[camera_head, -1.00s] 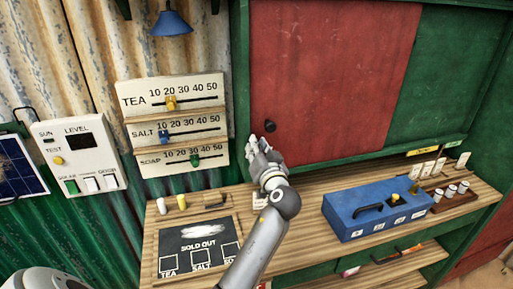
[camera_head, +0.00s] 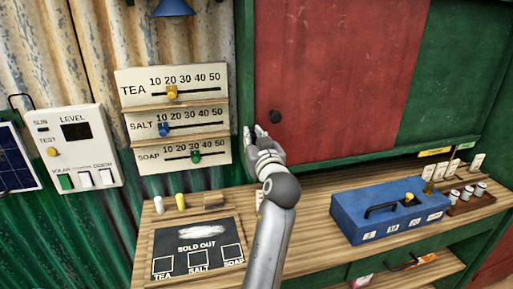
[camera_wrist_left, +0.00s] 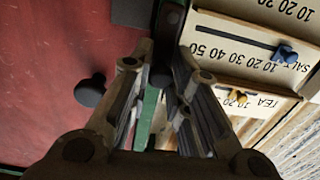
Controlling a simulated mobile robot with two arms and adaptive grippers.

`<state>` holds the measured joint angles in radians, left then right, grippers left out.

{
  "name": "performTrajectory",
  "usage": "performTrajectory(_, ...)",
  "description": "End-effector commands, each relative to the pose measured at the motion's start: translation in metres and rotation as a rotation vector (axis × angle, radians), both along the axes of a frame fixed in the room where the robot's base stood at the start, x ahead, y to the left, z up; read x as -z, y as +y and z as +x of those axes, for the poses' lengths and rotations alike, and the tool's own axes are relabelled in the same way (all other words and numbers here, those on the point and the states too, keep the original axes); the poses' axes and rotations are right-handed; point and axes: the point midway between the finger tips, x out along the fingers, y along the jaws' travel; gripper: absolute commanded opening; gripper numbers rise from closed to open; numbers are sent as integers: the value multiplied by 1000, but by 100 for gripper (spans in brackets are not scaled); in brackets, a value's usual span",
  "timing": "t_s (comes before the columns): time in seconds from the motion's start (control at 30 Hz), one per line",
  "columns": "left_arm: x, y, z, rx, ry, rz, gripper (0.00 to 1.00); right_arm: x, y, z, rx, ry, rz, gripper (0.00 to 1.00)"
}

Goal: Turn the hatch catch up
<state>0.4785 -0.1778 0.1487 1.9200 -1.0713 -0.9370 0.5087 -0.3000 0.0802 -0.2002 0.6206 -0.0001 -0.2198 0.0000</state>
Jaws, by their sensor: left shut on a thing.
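The red hatch panel (camera_head: 325,70) has a dark round knob (camera_head: 275,116) near its lower left edge. The knob also shows in the left wrist view (camera_wrist_left: 90,90), left of the fingers. My left gripper (camera_head: 257,132) is at the green frame just left of the panel and a little below the knob. In the left wrist view my left gripper (camera_wrist_left: 160,68) is shut on a small dark piece, which I take to be the hatch catch (camera_wrist_left: 170,20). My right gripper is out of view.
Price boards with sliders (camera_head: 172,116) hang close left of the gripper. Below, the wooden counter (camera_head: 310,210) carries a sold-out board (camera_head: 197,262) and a blue box (camera_head: 390,210). A switch panel (camera_head: 75,150) is at far left.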

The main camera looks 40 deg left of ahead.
Motion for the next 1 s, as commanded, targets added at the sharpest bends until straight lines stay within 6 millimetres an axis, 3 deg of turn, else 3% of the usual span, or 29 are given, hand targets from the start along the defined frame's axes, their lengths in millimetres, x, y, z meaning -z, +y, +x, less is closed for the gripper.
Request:
performTrajectory(0.33,-2,2,-1,-1,-13,-6,0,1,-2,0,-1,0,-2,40)
performTrajectory(0.37,-2,2,-1,-1,-13,-6,19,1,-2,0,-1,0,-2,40)
performTrajectory(0.53,-2,1,-1,-1,-12,-5,40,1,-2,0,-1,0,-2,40)
performTrajectory(0.87,-3,1,0,0,-10,-6,41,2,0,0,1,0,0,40)
performTrajectory(1.0,-17,1,0,0,-16,-8,41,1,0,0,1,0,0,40)
